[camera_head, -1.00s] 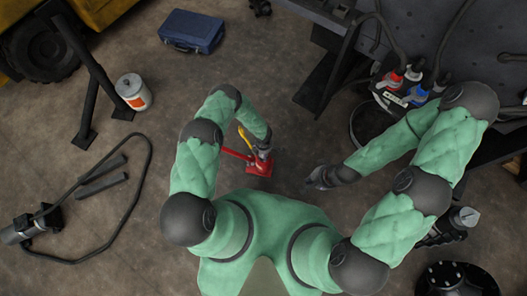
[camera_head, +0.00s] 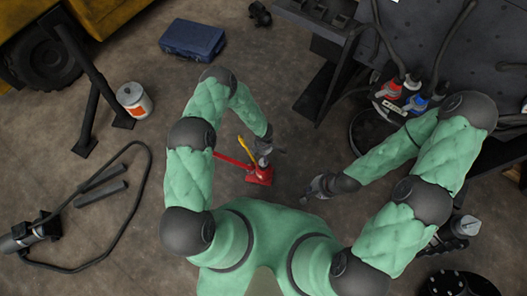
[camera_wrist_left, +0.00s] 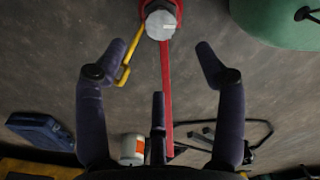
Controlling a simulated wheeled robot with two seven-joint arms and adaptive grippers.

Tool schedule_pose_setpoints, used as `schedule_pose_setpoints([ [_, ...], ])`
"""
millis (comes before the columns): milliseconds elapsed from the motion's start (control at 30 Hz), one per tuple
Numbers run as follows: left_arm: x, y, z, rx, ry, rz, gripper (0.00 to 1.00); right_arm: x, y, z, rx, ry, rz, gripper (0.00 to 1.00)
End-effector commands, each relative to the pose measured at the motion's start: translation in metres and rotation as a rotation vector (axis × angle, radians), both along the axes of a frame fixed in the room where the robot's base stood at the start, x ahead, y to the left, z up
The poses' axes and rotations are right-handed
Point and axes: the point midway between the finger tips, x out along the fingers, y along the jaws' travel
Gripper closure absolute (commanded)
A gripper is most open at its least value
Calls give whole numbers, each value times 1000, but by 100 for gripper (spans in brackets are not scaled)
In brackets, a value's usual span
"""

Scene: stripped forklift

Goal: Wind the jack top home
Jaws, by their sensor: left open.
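A red jack (camera_head: 259,176) stands on the floor in front of me, with a long red bar (camera_head: 232,161) pointing left and a yellow handle (camera_head: 245,147) beside it. In the left wrist view its round grey top (camera_wrist_left: 160,24) is at the upper middle, beyond the fingertips. My left gripper (camera_head: 268,151) is just above the jack in the head view. In the left wrist view the left gripper (camera_wrist_left: 160,52) is open, its fingers apart with nothing clasped; the yellow handle's end lies by the left finger. My right gripper (camera_head: 314,189) is right of the jack, apart from it; its fingers are too small to read.
A blue case (camera_head: 193,39) and a white-orange can (camera_head: 134,99) stand on the floor at left. A cable loop (camera_head: 137,205) and black bars (camera_head: 100,193) lie at far left. A dark machine frame (camera_head: 325,85) fills the upper right. Floor around the jack is clear.

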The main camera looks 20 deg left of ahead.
Motion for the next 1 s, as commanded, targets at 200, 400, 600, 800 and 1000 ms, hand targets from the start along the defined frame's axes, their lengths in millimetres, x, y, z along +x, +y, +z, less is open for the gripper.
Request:
schedule_pose_setpoints([
  [200, 0, 0, 14, 0, 0, -1, 30, 0, 0, 0, 0, 0, 0, 100],
  [400, 0, 0, 16, 0, 0, -1, 30, 0, 0, 0, 0, 0, 0, 100],
  [600, 0, 0, 16, 0, 0, 11, 30, 0, 0, 0, 0, 0, 0, 100],
  [800, 1, 0, 15, 0, 0, 235, 30, 0, 0, 4, 0, 0, 0, 100],
  [1000, 2, 0, 13, 1, 0, 661, 30, 0, 0, 10, 0, 0, 0, 100],
])
